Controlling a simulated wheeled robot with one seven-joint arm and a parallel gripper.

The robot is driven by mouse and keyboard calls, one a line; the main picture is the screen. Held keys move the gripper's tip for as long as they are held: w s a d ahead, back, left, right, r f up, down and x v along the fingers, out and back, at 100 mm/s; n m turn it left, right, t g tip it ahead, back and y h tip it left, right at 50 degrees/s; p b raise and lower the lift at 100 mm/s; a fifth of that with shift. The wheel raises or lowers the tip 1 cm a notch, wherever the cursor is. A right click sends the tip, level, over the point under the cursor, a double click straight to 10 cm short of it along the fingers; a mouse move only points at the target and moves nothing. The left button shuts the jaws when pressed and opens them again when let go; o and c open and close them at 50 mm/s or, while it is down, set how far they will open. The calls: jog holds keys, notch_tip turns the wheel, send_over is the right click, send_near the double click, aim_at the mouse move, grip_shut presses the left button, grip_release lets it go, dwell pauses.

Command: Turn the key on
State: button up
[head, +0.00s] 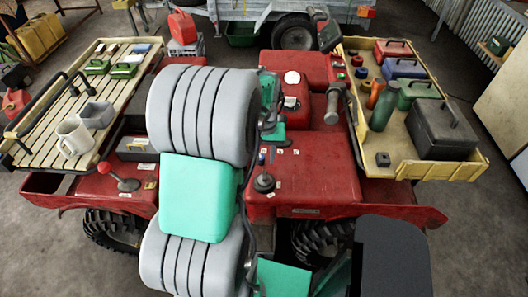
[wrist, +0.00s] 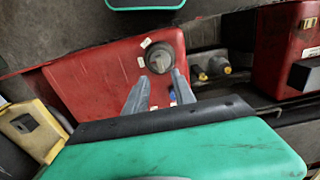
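A round grey-black switch (wrist: 158,58) that looks like the key switch sits on a red panel in the wrist view, with small white labels around it. What looks like the same switch shows in the head view as a dark round knob (head: 263,183) on the red quad body. I cannot make out which way the key is turned. My gripper (wrist: 162,77) is open in the wrist view, its two grey fingers apart at the near edge of the switch. I cannot tell whether a finger touches it. A small blue part shows between the fingers.
My arm crosses the middle of the quad. A yellow tray (head: 408,169) with a green bottle (head: 384,105) and black toolbox (head: 441,129) is on the right.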

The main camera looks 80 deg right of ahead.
aim_at(264, 173)
notch_tip(264, 173, down, 9)
jog(key=b, duration=0.5)
jog(key=shift+c, duration=0.4)
grip_shut()
dwell(0.9)
